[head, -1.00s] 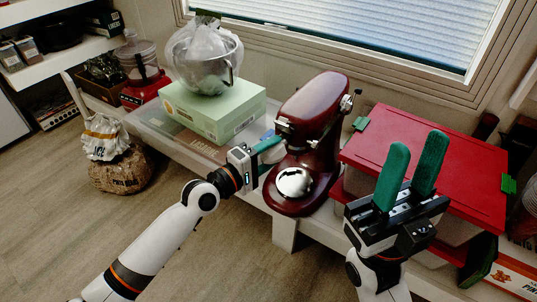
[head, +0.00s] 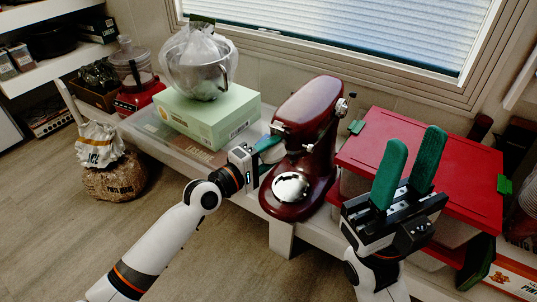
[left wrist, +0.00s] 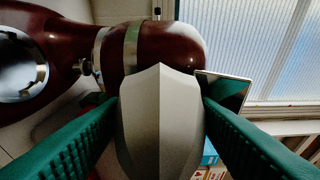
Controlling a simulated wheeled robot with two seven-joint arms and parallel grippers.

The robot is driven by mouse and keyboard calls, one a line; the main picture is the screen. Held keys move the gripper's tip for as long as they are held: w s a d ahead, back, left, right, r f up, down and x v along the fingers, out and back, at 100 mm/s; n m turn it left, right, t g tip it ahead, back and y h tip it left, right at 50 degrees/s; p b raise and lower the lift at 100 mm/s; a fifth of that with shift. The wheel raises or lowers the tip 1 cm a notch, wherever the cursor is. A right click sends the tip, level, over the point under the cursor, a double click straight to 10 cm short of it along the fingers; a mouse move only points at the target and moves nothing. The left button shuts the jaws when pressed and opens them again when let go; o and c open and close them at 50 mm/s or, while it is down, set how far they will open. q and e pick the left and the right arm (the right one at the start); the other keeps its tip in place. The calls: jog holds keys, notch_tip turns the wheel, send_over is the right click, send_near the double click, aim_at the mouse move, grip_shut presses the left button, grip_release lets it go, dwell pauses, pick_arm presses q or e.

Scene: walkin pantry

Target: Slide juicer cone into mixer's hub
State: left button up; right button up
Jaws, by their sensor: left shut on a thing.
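The dark red mixer (head: 308,135) stands on the low bench in the head view, with a silver bowl plate on its base. In the left wrist view its rounded head end with a silver band (left wrist: 132,45) fills the top. My left gripper (head: 266,146) is just left of the mixer's head. It is shut on the grey, ridged juicer cone (left wrist: 160,115), which stands between its green fingers in the left wrist view. The cone overlaps the mixer's head there; I cannot tell whether they touch. The hub opening is not clearly visible. My right gripper (head: 409,170) is open and empty, fingers up.
A red-lidded bin (head: 465,180) stands right of the mixer, behind my right gripper. A pale green box (head: 208,118) with a bagged metal bowl (head: 200,68) on it stands to the left. Sacks (head: 112,180) lie on the floor at left.

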pick_arm(q)
jog(key=shift+w+d+r, duration=0.1)
jog(key=o, duration=1.1)
jog(key=shift+r, duration=0.15)
jog(key=shift+c, duration=0.2)
